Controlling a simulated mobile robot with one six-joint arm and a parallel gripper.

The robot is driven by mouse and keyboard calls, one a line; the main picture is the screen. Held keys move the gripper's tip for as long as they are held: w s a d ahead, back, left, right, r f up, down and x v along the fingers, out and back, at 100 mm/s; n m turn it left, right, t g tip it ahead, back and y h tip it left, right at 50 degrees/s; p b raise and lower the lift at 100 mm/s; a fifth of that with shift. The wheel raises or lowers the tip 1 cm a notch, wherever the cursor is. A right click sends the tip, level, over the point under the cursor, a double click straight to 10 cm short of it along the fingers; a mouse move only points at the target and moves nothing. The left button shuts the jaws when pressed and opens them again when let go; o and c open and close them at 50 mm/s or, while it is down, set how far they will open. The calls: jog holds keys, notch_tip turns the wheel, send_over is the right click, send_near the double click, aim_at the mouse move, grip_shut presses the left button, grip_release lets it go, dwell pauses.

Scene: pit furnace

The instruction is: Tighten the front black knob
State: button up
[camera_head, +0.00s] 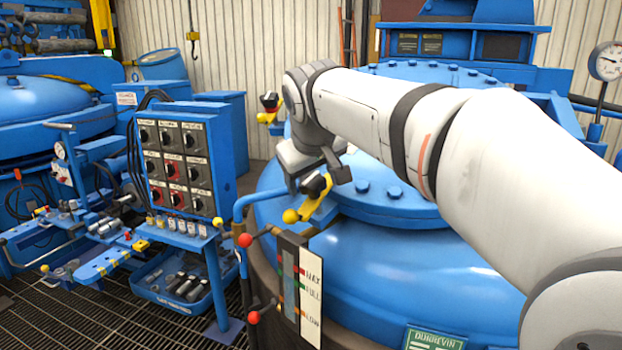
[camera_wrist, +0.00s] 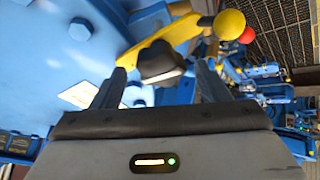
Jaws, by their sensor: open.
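The front black knob (camera_head: 314,185) sits on a yellow bracket with a yellow ball end (camera_head: 290,216), at the edge of the blue furnace lid. In the wrist view the black knob (camera_wrist: 160,63) shows in the gap between my fingertips, with the yellow bracket (camera_wrist: 185,38) behind it. My gripper (camera_head: 318,176) is open and points down at the knob. One finger shows on each side of the knob in the wrist view (camera_wrist: 162,72). I cannot tell whether a finger touches it, or how deep it lies between them.
Another black knob (camera_head: 269,101) on a yellow bracket stands farther back on the lid. A blue pipe (camera_head: 240,207), red-ended valve levers (camera_head: 246,240) and a level gauge (camera_head: 301,288) are close below my gripper. A control panel (camera_head: 180,165) stands at the left.

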jog(key=v, duration=0.6)
jog(key=shift+f, duration=0.1)
jog(key=s+d+f+m+g, duration=0.1)
jog(key=s+d+f+m, duration=0.1)
jog(key=s+d+f, duration=0.3)
jog(key=s+d+f+m+g+p, duration=0.1)
jog(key=s+d+f, duration=0.4)
jog(key=f, duration=0.8)
jog(key=s+d+f+m+g+p, duration=0.1)
jog(key=s+d+f+m+g, duration=0.1)
jog(key=s+d+f, duration=0.3)
jog(key=s+f+m, duration=0.1)
jog(key=s+f, duration=0.3)
jog(key=s, duration=0.1)
jog(key=shift+d+g, duration=0.35)
jog(key=shift+g, duration=0.05)
jog(key=shift+s+f, duration=0.1)
jog(key=shift+s, duration=0.05)
